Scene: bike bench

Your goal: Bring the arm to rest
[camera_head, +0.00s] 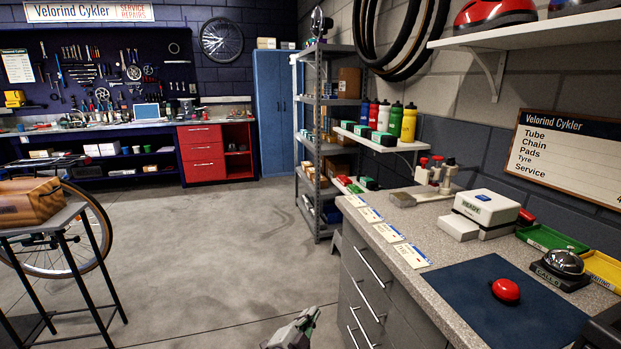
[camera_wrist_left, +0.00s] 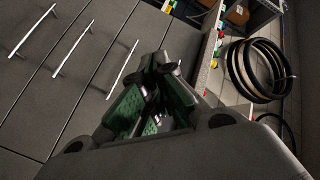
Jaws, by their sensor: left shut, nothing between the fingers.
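My left gripper (camera_head: 296,328) shows at the bottom middle of the head view, low in front of the grey drawer cabinet (camera_head: 366,285). In the left wrist view the left gripper (camera_wrist_left: 160,62) points along the drawer fronts (camera_wrist_left: 75,60), its dark and green fingers closed together. Nothing is held between them. It looks apart from the drawers and their handles. My right gripper is not clearly in view; only a dark shape shows at the right bottom edge of the head view.
A wheel (camera_head: 70,225) and stand are at left. The middle floor (camera_head: 220,240) is free.

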